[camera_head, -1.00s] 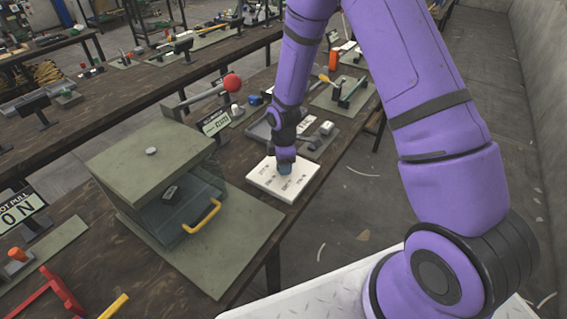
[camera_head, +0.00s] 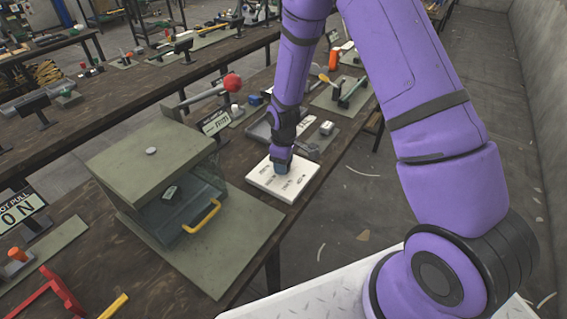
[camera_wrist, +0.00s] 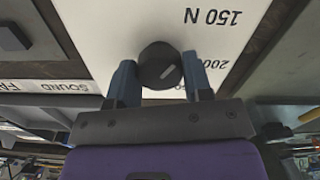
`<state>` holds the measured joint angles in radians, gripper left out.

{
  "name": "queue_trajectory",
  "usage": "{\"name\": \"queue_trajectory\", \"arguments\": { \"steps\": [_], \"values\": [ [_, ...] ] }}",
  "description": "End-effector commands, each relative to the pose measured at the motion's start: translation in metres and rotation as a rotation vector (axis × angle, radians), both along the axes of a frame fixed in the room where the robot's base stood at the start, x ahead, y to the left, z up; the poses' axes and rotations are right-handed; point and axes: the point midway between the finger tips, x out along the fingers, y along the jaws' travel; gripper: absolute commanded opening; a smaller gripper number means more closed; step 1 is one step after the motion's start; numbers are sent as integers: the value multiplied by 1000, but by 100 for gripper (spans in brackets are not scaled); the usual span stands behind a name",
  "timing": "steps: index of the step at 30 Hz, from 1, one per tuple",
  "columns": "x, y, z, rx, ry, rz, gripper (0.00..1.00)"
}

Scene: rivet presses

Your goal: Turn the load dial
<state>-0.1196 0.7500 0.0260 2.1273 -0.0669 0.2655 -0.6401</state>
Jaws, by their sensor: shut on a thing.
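The load dial (camera_wrist: 160,64) is a round dark knob with a pale pointer line, on a white plate (camera_head: 262,179). In the wrist view the plate (camera_wrist: 110,25) shows "150 N" and a partly covered "200" beside the knob. My gripper (camera_head: 282,169) points down at the plate in the head view and hides the dial there. In the wrist view my gripper (camera_wrist: 160,78) has its blue fingers on either side of the dial, shut on it.
A green press box (camera_head: 150,158) with a yellow-handled drawer (camera_head: 202,217) stands to the left. A red-knobbed lever (camera_head: 232,83) and a sign (camera_head: 215,121) are behind it. A grey tray (camera_head: 262,130) and a small fixture lie just beyond the plate.

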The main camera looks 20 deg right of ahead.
Motion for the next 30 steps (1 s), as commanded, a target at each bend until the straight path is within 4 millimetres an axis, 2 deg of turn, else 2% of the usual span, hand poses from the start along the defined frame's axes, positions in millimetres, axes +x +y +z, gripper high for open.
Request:
{"name": "queue_trajectory", "arguments": {
  "steps": [30],
  "values": [
    [1, 0, 0, 0, -3, -964, 22]
  ]
}}
